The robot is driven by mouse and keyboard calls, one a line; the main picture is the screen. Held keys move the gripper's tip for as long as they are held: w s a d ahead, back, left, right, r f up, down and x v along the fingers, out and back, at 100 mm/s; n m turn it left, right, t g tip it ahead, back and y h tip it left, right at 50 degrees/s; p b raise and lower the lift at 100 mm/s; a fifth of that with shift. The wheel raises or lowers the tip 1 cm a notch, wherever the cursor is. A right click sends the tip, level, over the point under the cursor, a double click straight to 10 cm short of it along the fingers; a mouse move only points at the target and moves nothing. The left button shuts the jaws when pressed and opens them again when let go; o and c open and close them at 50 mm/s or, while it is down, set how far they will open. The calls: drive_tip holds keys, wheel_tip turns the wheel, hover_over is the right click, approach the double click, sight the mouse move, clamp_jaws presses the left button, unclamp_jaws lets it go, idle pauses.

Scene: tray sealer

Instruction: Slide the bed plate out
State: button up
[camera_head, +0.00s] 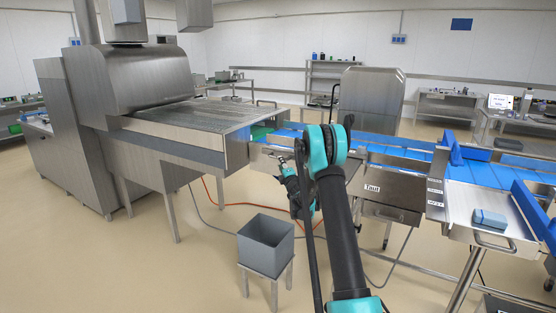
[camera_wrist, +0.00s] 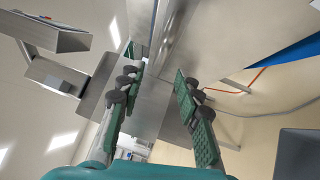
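The steel machine's flat, ridged bed (camera_head: 200,115) extends from its hooded body towards the middle in the head view. No separate bed plate can be clearly told apart from it. My gripper (camera_head: 284,168) is just right of the bed's near right corner and lower than its top, partly hidden by my arm. In the wrist view my gripper (camera_wrist: 158,72) is open, with its green-padded fingers apart. A steel panel (camera_wrist: 155,105) shows between and beyond the fingers. I cannot tell whether it lies between the pads or behind them. No contact is visible.
A blue conveyor (camera_head: 400,158) runs to the right behind my arm. A labelled steel box (camera_head: 388,187) hangs below it. A grey open bin (camera_head: 265,243) stands on a stool in front. A steel tray (camera_head: 470,210) holds a blue-grey block (camera_head: 490,219). The floor at front left is clear.

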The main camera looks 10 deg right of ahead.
drive_tip(key=x, duration=0.6)
drive_tip(key=shift+w, duration=0.3)
clamp_jaws()
